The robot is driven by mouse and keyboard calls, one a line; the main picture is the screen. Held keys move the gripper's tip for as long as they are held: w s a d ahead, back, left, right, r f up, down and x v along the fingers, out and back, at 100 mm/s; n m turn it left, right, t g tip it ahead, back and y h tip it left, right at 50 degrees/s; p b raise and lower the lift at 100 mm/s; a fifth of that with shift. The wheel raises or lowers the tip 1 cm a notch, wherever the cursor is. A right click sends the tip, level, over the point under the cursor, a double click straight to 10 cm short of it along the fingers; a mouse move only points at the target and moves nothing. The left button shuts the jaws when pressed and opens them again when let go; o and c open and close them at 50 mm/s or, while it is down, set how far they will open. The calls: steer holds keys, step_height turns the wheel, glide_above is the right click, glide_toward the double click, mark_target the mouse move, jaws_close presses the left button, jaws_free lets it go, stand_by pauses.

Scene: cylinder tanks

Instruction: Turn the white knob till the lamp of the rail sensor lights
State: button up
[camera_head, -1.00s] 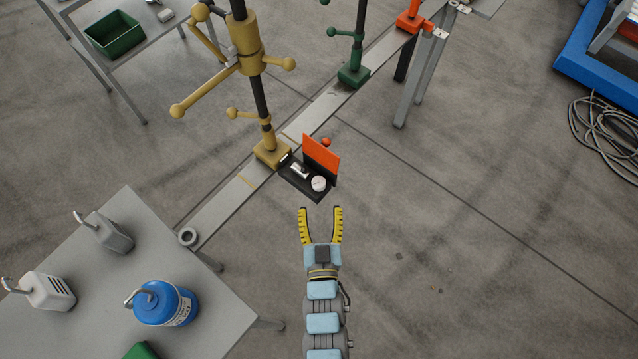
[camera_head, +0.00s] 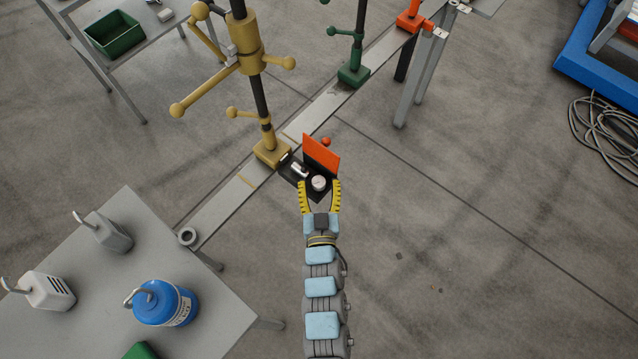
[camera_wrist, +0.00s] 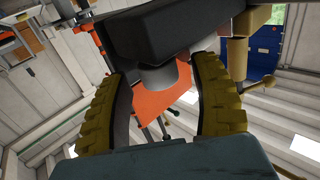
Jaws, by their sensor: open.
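The white knob (camera_head: 319,183) is a round disc on the dark rail sensor (camera_head: 291,168), which has an upright orange plate (camera_head: 321,154) and sits beside the rail. My gripper (camera_head: 320,184) is open, its yellow fingers on either side of the knob. In the wrist view a grey cylinder (camera_wrist: 158,79), seemingly the knob, shows between the open fingers (camera_wrist: 160,72), under a dark body. I see gaps beside it there; contact is not clear. No lit lamp can be made out; a small red ball (camera_head: 326,142) shows behind the plate.
A tan post with ball-ended arms (camera_head: 245,60) stands on the rail (camera_head: 225,206) just left of the sensor. A grey table (camera_head: 221,301) with a blue canister (camera_head: 165,304) is at lower left.

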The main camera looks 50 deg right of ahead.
jaws_close()
steer(key=shift+a+m+g+h+b, duration=0.1)
steer(key=shift+m+g+h+b, duration=0.55)
steer(key=shift+b, duration=0.25)
steer(key=shift+f+m+g+h+b, duration=0.2)
steer(key=shift+m+g+h+b, duration=0.3)
steer(key=shift+g, duration=0.35)
steer(key=shift+w+a+m+g+h, duration=0.15)
steer(key=shift+m+g+h, duration=0.1)
steer(key=shift+m+g, duration=0.15)
jaws_free()
steer(key=shift+r, duration=0.1)
